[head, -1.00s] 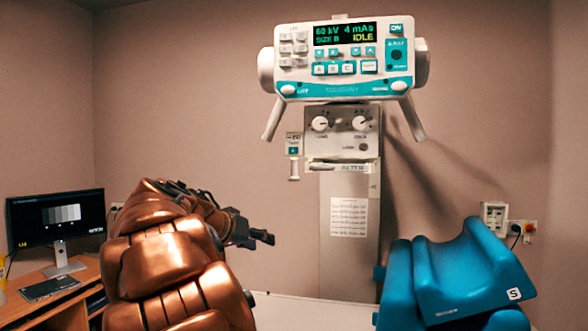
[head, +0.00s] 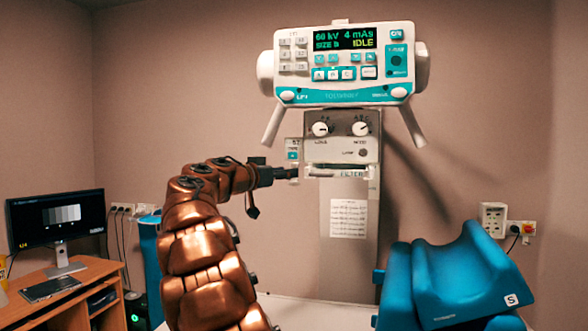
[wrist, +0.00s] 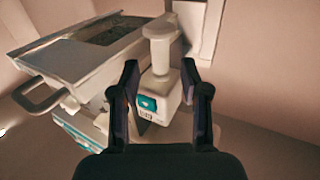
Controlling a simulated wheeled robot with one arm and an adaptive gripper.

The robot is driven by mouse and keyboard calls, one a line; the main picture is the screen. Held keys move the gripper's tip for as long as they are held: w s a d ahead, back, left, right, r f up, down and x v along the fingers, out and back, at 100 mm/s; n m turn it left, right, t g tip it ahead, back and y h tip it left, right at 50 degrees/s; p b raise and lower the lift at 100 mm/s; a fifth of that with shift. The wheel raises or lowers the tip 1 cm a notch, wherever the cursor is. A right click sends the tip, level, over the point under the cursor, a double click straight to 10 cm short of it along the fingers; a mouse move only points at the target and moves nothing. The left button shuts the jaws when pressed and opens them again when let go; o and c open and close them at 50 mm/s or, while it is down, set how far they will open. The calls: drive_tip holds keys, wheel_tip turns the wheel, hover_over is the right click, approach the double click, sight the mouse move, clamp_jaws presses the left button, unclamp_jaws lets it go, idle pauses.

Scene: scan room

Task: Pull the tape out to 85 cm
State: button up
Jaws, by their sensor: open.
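The tape unit is a small white box with a teal label (head: 293,150), at the left side of the column below the console. In the wrist view its box (wrist: 168,92) lies between my fingers, and its white pull tab (wrist: 160,32) with a flared end shows just beyond the fingertips. My gripper (head: 285,173) is at the level of the tab, just below the box, and covers the tab in the head view. In the wrist view my gripper (wrist: 160,70) is open, one dark finger on each side. I cannot tell whether it touches anything.
The console (head: 345,65) reads 60 kV, 4 mAs, IDLE, with two handles hanging down. The knob panel (head: 341,148) is right of the tape. A blue padded support (head: 450,275) stands right. A desk with a monitor (head: 58,218) is at the left.

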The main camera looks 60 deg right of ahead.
sight(294, 181)
drive_tip(key=d, duration=0.1)
drive_tip(key=d+p, duration=0.1)
drive_tip(key=d, duration=0.2)
drive_tip(key=shift+s+d+p, duration=0.15)
drive_tip(key=shift+s+p, duration=0.1)
drive_tip(key=shift+p, duration=0.05)
clamp_jaws()
idle(0.4)
